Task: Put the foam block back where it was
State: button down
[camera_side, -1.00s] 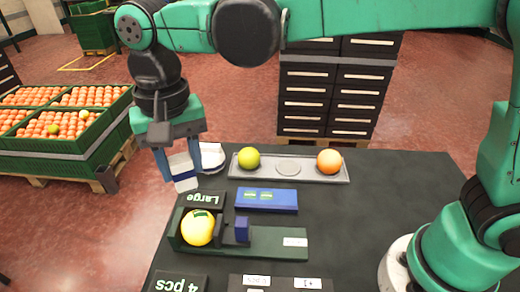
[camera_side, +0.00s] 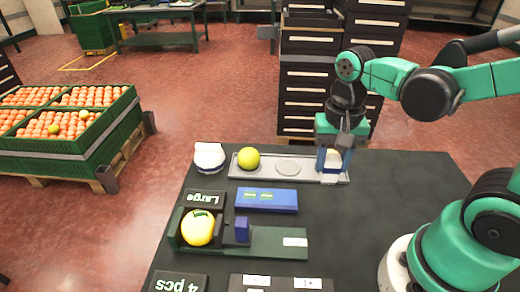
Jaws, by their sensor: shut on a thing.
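My gripper (camera_side: 333,174) points down at the right end of the grey tray (camera_side: 262,178), with its blue fingers shut on the pale foam block (camera_side: 332,160). The block shows only in part between the fingers. The gripper and block cover the tray's right place, and no orange shows there; I cannot tell whether it is behind them. I cannot tell whether the block touches the tray.
A white round object (camera_side: 208,157) stands left of the tray. In front are a blue block (camera_side: 267,200) and a yellow fruit (camera_side: 198,228) in a dark green holder (camera_side: 275,243).

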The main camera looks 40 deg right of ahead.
aim_at(328, 179)
jog(key=shift+f, duration=2.75)
jog(key=shift+f, duration=0.6)
grip_release()
jog(key=shift+r, duration=4)
